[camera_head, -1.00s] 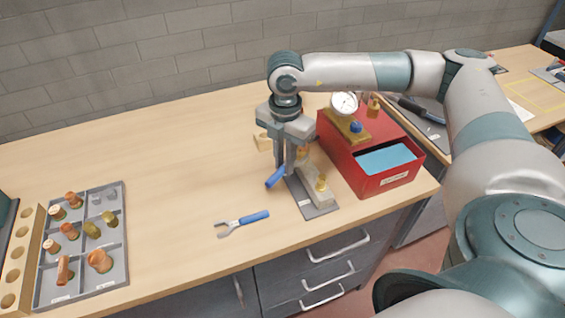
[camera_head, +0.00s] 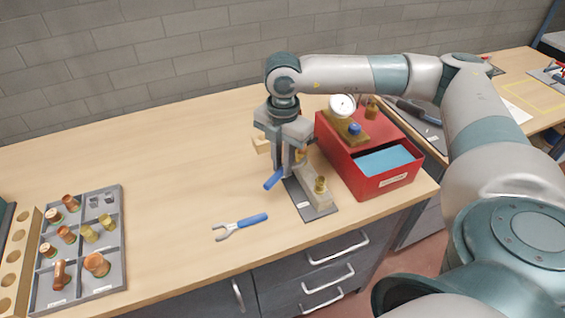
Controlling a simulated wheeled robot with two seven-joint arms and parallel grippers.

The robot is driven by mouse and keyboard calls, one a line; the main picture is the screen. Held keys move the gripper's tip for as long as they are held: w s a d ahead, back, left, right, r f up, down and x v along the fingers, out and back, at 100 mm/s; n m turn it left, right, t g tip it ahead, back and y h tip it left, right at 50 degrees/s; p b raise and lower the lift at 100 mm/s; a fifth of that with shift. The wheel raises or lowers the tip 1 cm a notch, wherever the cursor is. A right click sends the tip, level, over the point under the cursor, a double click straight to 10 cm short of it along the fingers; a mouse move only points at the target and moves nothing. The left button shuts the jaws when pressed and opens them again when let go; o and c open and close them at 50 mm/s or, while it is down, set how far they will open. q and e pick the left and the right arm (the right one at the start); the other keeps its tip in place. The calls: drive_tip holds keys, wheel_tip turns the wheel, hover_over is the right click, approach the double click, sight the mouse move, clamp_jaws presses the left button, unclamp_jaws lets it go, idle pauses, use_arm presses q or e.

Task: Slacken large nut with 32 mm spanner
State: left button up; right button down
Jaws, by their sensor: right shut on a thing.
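My right gripper (camera_head: 287,168) points down over the grey holder plate (camera_head: 320,211) near the bench's right end. It is shut on a spanner whose blue handle (camera_head: 272,181) sticks out to the lower left. The jaw end of this spanner is hidden behind the fingers. On the plate stands a pale block with brass fittings. One brass fitting (camera_head: 320,184) stands clear at the front, and another brass part (camera_head: 302,153) is partly hidden by the gripper. A second spanner (camera_head: 240,227) with a blue handle and open grey jaw lies on the bench. Spanner sizes cannot be read. My left gripper is not in view.
A red box (camera_head: 367,150) with a gauge (camera_head: 342,106) on top stands close right of the plate. A grey compartment tray (camera_head: 113,257) with copper and brass fittings lies at the left.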

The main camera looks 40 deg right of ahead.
drive_tip(key=shift+b, duration=0.3)
drive_tip(key=shift+w+d+b, duration=0.2)
drive_tip(key=shift+d+b, duration=0.1)
drive_tip(key=shift+d, duration=0.4)
idle(0.7)
drive_tip(key=shift+d, duration=0.25)
